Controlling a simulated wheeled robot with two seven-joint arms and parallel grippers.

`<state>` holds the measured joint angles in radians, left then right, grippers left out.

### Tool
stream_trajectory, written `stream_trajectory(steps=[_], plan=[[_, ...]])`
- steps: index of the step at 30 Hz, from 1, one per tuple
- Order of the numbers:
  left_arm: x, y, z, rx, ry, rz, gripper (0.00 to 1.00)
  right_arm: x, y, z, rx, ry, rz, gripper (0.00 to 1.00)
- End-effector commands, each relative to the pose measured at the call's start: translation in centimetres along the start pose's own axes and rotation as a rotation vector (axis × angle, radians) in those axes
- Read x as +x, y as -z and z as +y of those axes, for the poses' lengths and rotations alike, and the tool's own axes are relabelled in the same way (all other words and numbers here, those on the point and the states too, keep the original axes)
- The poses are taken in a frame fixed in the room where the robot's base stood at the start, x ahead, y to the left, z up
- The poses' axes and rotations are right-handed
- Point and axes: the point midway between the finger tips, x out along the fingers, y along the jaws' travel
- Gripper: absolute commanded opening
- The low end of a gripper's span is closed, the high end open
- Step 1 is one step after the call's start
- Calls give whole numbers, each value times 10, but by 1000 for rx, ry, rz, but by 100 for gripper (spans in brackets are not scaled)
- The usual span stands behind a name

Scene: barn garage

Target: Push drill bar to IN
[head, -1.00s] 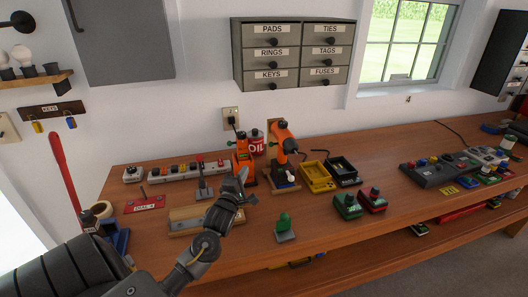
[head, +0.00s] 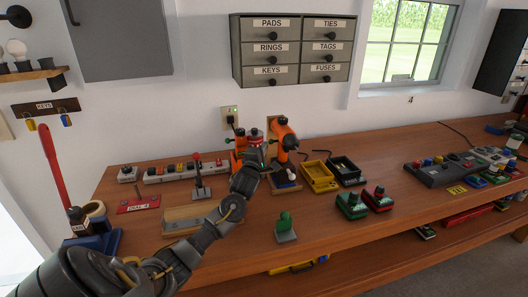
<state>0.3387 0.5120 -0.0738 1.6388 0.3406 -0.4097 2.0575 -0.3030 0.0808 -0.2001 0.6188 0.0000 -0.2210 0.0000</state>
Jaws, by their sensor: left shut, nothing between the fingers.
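An orange drill (head: 283,130) stands on a small base (head: 285,184) at the back middle of the bench, its chuck pointing right. A second orange tool (head: 240,141) stands to its left and is partly hidden by my gripper. My left gripper (head: 257,153) is shut and empty, raised between these two orange tools in the picture. I cannot tell whether it touches either one. I cannot make out a separate drill bar or an IN mark. My right gripper is not in view.
A yellow tray (head: 319,177) and a black tray (head: 346,171) lie right of the drill. A green lever (head: 285,228) stands in front, with green (head: 351,205) and red (head: 378,199) button boxes to its right.

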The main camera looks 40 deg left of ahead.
Motion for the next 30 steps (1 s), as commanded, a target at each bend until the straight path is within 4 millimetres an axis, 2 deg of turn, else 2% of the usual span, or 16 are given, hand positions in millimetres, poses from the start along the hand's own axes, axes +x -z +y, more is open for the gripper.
stream_trajectory(steps=[10,17,30], plan=[[1,-3,0,-2,-1,-1,0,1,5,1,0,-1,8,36],[11,-18,-4,-4,-2,-1,0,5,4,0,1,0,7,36],[8,-17,-4,-1,1,-6,0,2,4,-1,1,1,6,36]])
